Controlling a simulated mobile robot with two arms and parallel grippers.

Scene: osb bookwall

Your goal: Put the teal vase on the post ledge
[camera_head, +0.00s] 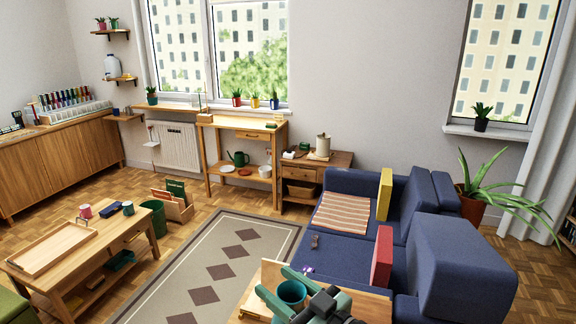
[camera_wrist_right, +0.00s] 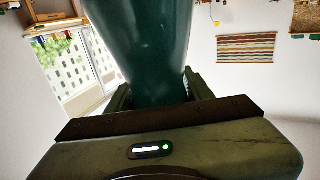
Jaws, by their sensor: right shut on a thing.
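The teal vase (camera_head: 291,292) is at the bottom centre of the head view, its open mouth facing up. My right gripper (camera_head: 290,298) is shut on it, with green fingers on either side. In the right wrist view the vase (camera_wrist_right: 152,45) fills the top middle between the fingers (camera_wrist_right: 155,98). It overlaps a wooden surface (camera_head: 372,305) in the head view; I cannot tell whether it touches it. Several small wall ledges show at the left, among them one beside the radiator (camera_head: 124,117); I cannot tell which is the post ledge. My left gripper is out of view.
A blue sofa (camera_head: 345,262) with red (camera_head: 382,256) and yellow cushions (camera_head: 385,195) stands at the right. A patterned rug (camera_head: 262,228) lies clear in the middle. A low table (camera_head: 100,238) with a tray stands left, and a wooden bench (camera_head: 205,130) stands by the back wall.

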